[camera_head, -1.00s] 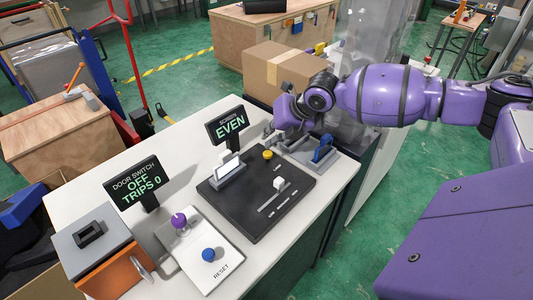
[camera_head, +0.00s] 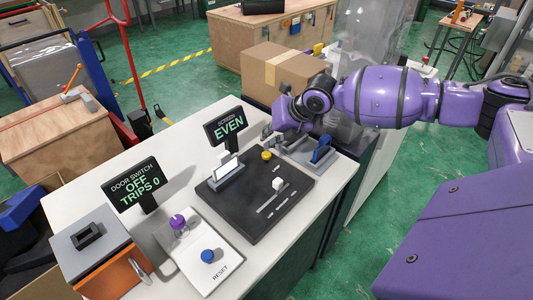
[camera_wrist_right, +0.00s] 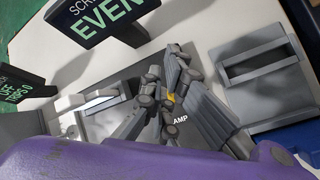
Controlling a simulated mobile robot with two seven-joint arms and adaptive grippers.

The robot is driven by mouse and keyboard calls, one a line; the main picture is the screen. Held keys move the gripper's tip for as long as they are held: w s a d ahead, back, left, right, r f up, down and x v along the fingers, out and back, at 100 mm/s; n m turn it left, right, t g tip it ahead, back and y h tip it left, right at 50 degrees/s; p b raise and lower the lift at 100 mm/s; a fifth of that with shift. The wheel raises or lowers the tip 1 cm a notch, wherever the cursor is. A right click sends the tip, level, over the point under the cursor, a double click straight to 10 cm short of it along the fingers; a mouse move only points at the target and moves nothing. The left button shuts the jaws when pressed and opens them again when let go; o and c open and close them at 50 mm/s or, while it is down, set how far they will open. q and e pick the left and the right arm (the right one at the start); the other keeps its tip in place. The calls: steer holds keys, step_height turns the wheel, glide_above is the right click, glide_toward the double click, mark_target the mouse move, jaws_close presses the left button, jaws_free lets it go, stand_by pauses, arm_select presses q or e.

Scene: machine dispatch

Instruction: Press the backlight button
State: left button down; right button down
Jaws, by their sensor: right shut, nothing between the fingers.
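A yellow button (camera_head: 267,155) stands near the back edge of a black panel (camera_head: 240,219) on the white table. I cannot tell whether the fingertips touch the button. A small upright white screen (camera_head: 228,168) stands on the panel. My left gripper is out of view.
A sign reading "EVEN" (camera_head: 226,127) stands behind the panel. A grey holder with a blue part (camera_head: 321,149) is to the right. A "DOOR SWITCH OFF TRIPS 0" sign (camera_head: 135,184), an orange-fronted box (camera_head: 115,276) and a reset plate (camera_head: 222,273) are to the left.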

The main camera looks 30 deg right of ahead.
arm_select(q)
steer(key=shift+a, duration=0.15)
arm_select(e)
steer(key=shift+f, duration=0.15)
steer(key=shift+f, duration=0.2)
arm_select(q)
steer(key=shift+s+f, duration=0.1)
arm_select(e)
steer(key=shift+f, duration=0.1)
